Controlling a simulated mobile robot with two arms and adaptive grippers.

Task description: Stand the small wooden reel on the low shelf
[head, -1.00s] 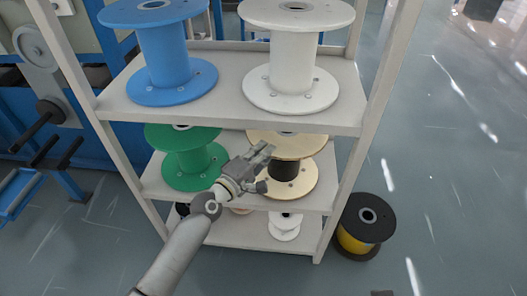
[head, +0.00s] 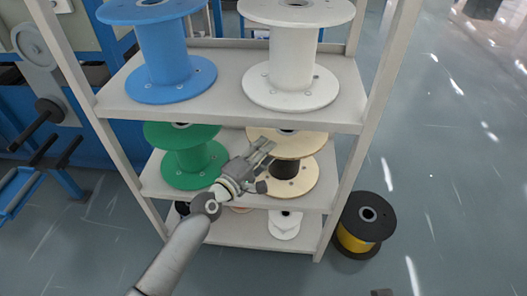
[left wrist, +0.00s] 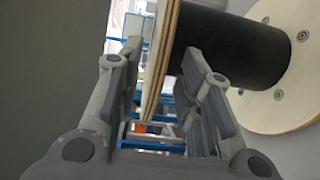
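A wooden reel (head: 305,178) with pale flanges and a black core stands upright on the middle shelf (head: 228,187), at its right side. My left gripper (head: 268,150) is in front of its upper flange, fingers pointing at it. In the left wrist view, the gripper (left wrist: 160,95) is open, with the rim of one wooden flange (left wrist: 160,50) between its fingers. A gap shows on the left of the rim; contact on the right cannot be told. A tan piece (head: 240,210) on the low shelf (head: 235,235) is mostly hidden by my gripper. My right gripper is not in view.
A green reel (head: 187,160) stands left of the wooden one. Blue (head: 168,55) and white (head: 290,60) reels stand on the top shelf. A small white reel (head: 285,225) is on the low shelf. A yellow-and-black reel (head: 362,225) is on the floor at right.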

